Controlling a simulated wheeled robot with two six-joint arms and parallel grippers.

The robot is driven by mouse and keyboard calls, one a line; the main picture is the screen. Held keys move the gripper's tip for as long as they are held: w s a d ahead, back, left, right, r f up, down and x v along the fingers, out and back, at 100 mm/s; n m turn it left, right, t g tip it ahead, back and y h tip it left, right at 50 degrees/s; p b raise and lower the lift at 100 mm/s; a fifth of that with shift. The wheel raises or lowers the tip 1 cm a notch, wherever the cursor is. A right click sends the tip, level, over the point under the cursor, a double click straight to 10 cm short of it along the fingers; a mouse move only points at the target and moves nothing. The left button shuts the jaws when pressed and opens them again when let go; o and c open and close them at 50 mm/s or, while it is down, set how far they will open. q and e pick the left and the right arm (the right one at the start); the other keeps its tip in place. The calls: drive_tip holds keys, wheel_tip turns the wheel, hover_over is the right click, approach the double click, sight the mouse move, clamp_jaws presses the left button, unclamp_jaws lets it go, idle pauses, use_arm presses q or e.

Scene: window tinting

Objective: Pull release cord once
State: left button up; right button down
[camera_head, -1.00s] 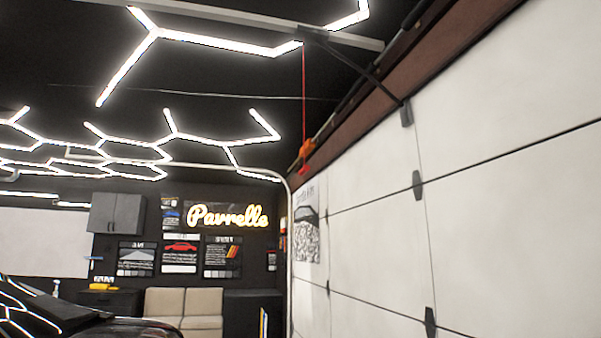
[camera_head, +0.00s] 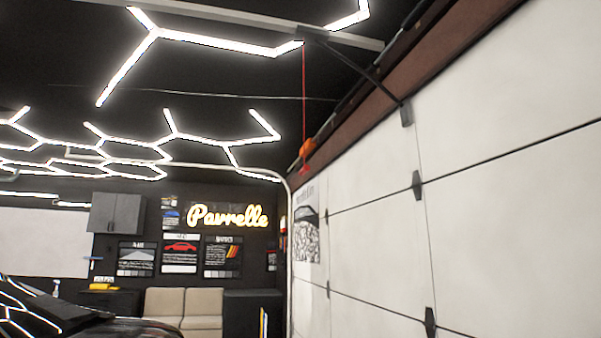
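The red release cord (camera_head: 304,100) hangs straight down from the opener rail near the ceiling. A red handle (camera_head: 305,169) is at its lower end, in front of the top edge of the garage door. An orange object (camera_head: 307,148) shows just above the handle; I cannot tell whether it is part of the cord or behind it. Neither of my grippers is in view, and nothing touches the cord.
The white panelled garage door (camera_head: 480,190) is closed and fills the right side. The opener rail (camera_head: 240,18) and its dark arm (camera_head: 355,68) are overhead. A dark car (camera_head: 70,318) is at the lower left. A beige seat (camera_head: 184,305) stands at the back.

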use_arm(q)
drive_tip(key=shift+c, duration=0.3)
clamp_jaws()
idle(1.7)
